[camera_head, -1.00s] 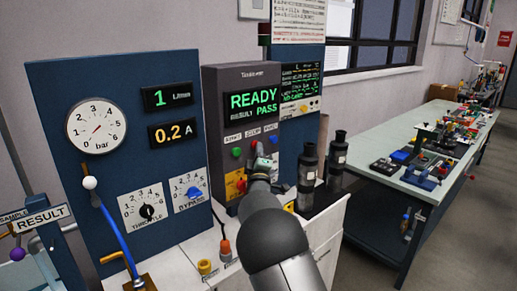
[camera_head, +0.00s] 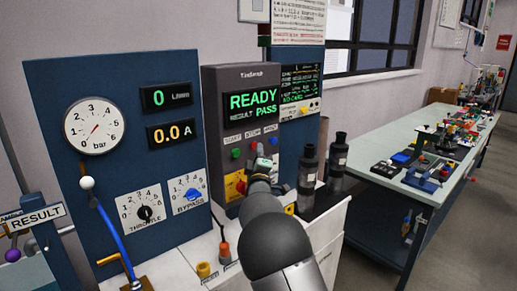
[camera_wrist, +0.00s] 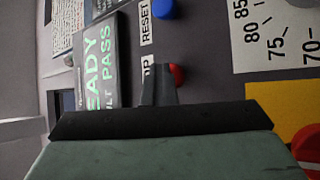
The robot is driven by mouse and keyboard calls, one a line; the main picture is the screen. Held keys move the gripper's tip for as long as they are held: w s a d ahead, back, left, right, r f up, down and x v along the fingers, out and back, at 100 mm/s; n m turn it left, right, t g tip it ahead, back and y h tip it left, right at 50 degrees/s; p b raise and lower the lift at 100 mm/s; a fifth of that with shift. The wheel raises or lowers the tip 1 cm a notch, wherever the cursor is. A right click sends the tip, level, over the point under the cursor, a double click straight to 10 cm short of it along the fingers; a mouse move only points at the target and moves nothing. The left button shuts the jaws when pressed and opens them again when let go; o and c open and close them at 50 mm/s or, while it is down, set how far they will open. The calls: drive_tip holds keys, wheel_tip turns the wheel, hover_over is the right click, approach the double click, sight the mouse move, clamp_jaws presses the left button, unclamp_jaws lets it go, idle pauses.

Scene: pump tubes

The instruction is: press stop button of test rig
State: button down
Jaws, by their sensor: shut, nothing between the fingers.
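The grey test rig box (camera_head: 238,80) has a screen (camera_head: 252,104) reading READY, RESULT PASS. Below it is a row of buttons: a green button (camera_head: 236,153) at left, a red stop button in the middle and a blue button at right. In the wrist view the red stop button (camera_wrist: 178,75) is partly covered by my gripper's fingertips (camera_wrist: 160,80). The blue button (camera_wrist: 163,9) beside the RESET label is clear. My gripper (camera_head: 259,158) is shut and empty, with its tips at the red button; whether they touch it I cannot tell.
A blue panel (camera_head: 100,190) with a dial gauge (camera_head: 93,126) and displays reading 0 and 0.0 A stands at left. Two dark cylinders (camera_head: 308,175) stand right of my arm. A yellow plate with a red knob (camera_wrist: 308,145) lies below the buttons.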

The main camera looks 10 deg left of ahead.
drive_tip(key=s+d+b, duration=0.4)
idle(0.4)
idle(0.5)
